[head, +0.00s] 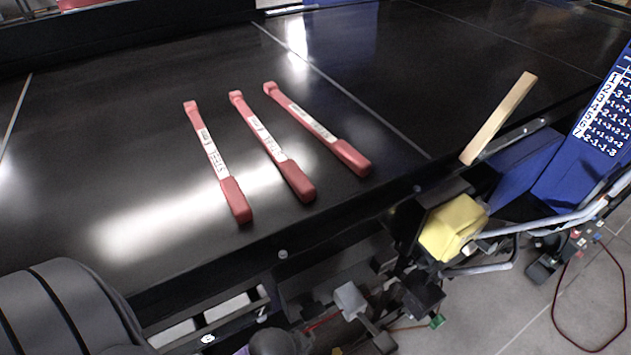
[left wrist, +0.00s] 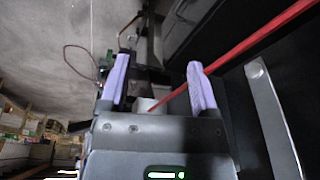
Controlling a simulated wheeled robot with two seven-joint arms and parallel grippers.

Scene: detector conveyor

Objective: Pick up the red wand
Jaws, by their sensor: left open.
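Three red wands lie flat and apart on the black conveyor in the head view, each with a white label on its shaft. They are the left wand (head: 218,162), the middle wand (head: 272,147) and the right wand (head: 317,130). Their thicker grip ends point towards the near edge. My left gripper (left wrist: 158,82) shows in the left wrist view, with its two pale purple fingers apart. A long red strip (left wrist: 255,40) runs behind the right finger there; I cannot tell what it is. My right gripper is not in view.
The black conveyor (head: 75,130) is otherwise mostly clear. A yellow block (head: 453,227) and a blue panel with a number list (head: 590,130) are at the right. Dark machinery (head: 320,275) lines the near edge.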

